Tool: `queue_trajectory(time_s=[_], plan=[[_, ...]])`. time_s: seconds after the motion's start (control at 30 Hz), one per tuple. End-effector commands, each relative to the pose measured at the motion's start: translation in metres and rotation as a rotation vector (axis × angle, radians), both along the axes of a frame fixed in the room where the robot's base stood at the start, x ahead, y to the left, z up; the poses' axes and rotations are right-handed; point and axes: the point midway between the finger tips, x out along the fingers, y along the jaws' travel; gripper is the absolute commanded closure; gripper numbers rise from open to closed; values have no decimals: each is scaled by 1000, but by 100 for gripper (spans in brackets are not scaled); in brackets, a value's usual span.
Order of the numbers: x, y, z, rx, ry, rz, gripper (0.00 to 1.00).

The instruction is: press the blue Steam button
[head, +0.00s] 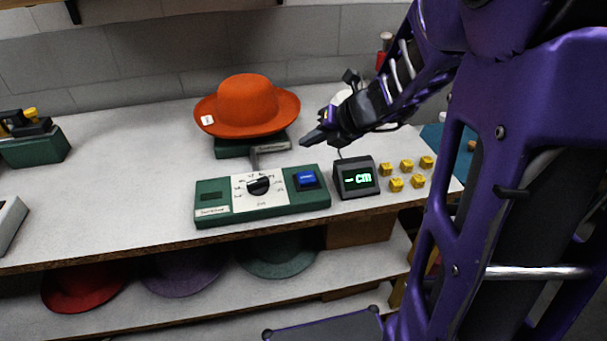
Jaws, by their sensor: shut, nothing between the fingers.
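The blue Steam button (306,179) sits at the right end of a green control panel (212,216) near the bench's front edge. A black dial (258,186) is on the panel's white face, left of the button. My gripper (306,141) is shut and empty. It shows above and slightly behind the button in the picture, apart from it. The button is in plain view; its label is too small to read.
An orange hat (247,105) rests on a green stand behind the panel. A small display (356,177) reading "- cm" stands right of the panel. Several yellow blocks (397,184) lie farther right.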

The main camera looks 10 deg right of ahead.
Motion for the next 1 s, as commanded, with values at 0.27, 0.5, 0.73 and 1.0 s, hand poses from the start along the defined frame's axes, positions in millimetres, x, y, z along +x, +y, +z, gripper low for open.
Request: queue_trajectory(time_s=[0.27,0.5,0.73,1.0], plan=[[0,0,-45,-1,0,1,100],[0,0,-66,1,1,0,100],[0,0,-71,-1,-1,0,100],[0,0,-71,-1,0,1,100]])
